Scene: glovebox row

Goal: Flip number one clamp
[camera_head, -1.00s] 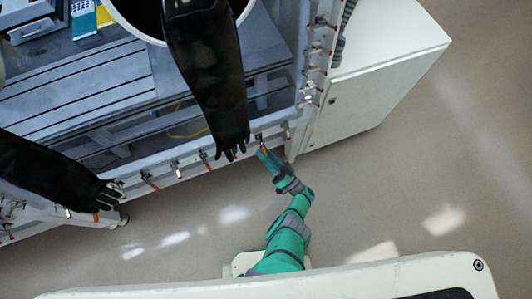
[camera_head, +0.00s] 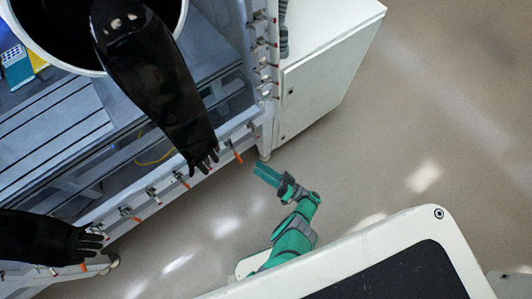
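Several small toggle clamps with orange-red handles line the glovebox's lower front edge. The rightmost one on that edge (camera_head: 235,152) sits just right of the black glove's fingers. Others (camera_head: 182,181) (camera_head: 153,196) follow to the left. No number is readable, so I cannot tell which is number one. My green gripper (camera_head: 262,172) is to the right of and slightly below the rightmost clamp, with floor visible between them. It appears empty, but the finger opening is too small to judge.
A long black glove (camera_head: 165,85) hangs over the front edge, close to the clamps. Another glove (camera_head: 45,240) is at lower left. More clamps run up the right post (camera_head: 265,65). A white cabinet (camera_head: 330,70) stands at right. Open floor (camera_head: 400,130) lies to the right.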

